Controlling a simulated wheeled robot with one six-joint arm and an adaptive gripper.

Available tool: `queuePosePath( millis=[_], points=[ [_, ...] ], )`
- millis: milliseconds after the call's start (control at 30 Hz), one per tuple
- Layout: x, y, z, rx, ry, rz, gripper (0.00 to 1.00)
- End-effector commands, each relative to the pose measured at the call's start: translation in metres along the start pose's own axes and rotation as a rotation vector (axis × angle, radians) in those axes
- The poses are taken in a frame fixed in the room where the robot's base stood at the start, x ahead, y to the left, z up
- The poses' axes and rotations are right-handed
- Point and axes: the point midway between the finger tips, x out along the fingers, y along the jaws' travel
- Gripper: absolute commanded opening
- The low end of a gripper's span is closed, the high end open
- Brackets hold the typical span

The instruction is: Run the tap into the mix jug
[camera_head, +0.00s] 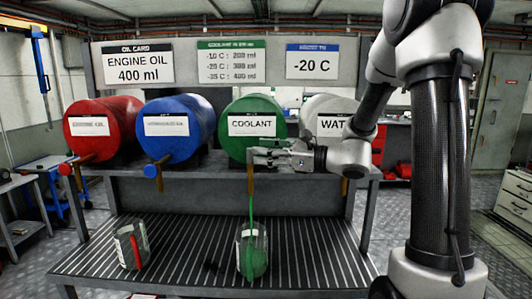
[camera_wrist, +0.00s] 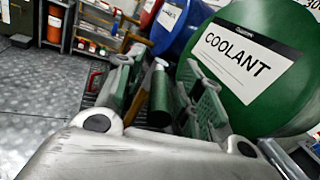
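The green coolant barrel (camera_head: 252,108) lies on the shelf, third from the left. A green stream (camera_head: 251,206) runs from its brass tap (camera_head: 250,181) into a clear jug (camera_head: 262,232) standing below on the ribbed rack. Green liquid shows in this jug; its exact level is too small to read. My gripper (camera_head: 262,156) is at the coolant tap. In the wrist view my gripper's fingers (camera_wrist: 165,100) stand apart, either side of a dark green tap handle (camera_wrist: 160,95), with gaps visible. Whether a finger touches the handle, I cannot tell.
Red engine oil (camera_head: 105,125) and blue (camera_head: 177,125) barrels lie left of coolant; a white water barrel (camera_head: 325,108) lies right, partly behind my arm. Another clear jug (camera_head: 122,250) with red in it stands left on the rack (camera_head: 190,255). Signs read "ENGINE OIL 400 ml" (camera_head: 138,63) and "-20 C" (camera_head: 313,62).

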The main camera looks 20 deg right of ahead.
Motion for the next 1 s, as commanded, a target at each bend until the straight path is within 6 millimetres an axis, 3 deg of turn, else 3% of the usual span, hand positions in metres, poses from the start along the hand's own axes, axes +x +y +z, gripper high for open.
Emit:
queuePosePath(
  millis=[233,500,700,1000],
  points=[
    [-0.017,-0.001,-0.001,0.001,0.002,-0.003,0.37],
    [-0.076,-0.001,-0.001,0.001,0.002,-0.006,0.37],
    [-0.109,-0.001,-0.001,0.001,0.001,-0.003,0.37],
    [-0.12,0.0,0.0,0.0,0.0,0.0,0.37]
  ],
)
